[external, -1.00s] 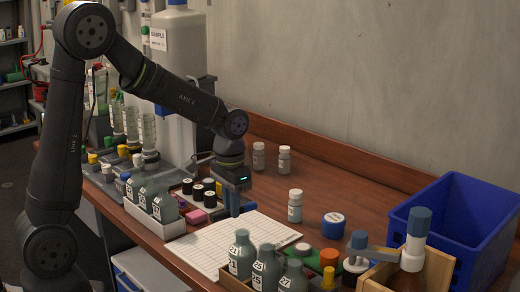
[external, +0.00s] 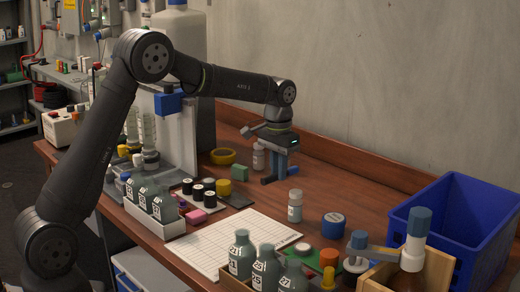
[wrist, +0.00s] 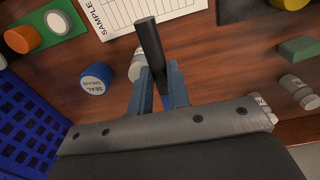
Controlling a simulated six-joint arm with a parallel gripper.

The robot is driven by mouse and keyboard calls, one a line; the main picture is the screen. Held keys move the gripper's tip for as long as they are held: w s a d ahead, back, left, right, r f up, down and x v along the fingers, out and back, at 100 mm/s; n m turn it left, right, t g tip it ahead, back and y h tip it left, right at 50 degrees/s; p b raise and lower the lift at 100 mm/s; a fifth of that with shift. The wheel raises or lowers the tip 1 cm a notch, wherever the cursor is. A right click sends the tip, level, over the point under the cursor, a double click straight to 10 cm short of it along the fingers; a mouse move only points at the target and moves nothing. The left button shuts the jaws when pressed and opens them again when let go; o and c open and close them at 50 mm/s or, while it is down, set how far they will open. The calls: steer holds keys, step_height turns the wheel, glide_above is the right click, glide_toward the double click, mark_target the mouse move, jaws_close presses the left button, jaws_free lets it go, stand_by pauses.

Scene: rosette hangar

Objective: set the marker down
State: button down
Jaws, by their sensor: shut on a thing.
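The marker (wrist: 150,42) is a dark rod with a blue part between the fingers in the wrist view. My gripper (wrist: 158,88) is shut on it, with one blue finger on each side. In the external view my gripper (external: 277,170) points down over the wooden bench, near the back wall. The marker's dark end (external: 268,181) sticks out to the left of the fingers and a blue end (external: 293,171) shows to the right. The marker lies roughly level, low over the bench. I cannot tell if it touches the wood.
White-capped bottles stand behind my gripper (external: 258,157) and in front of it (external: 295,206). A round blue tub (external: 333,226), a blue crate (external: 480,215), a gridded sheet (external: 215,246), a green block (external: 239,174) and a yellow ring (external: 223,156) are around. Bare wood lies to the right.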

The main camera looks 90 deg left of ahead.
steer(key=a, duration=0.4)
glide_above(266, 194)
step_height(266, 194, down, 8)
steer(key=shift+w+r, duration=0.1)
steer(key=shift+r, duration=0.15)
steer(key=shift+a+f, duration=0.15)
steer(key=shift+f, duration=1.9)
steer(key=shift+f, duration=0.15)
steer(key=c, duration=1.4)
jaws_free()
steer(key=shift+o, duration=0.2)
step_height(266, 194, up, 12)
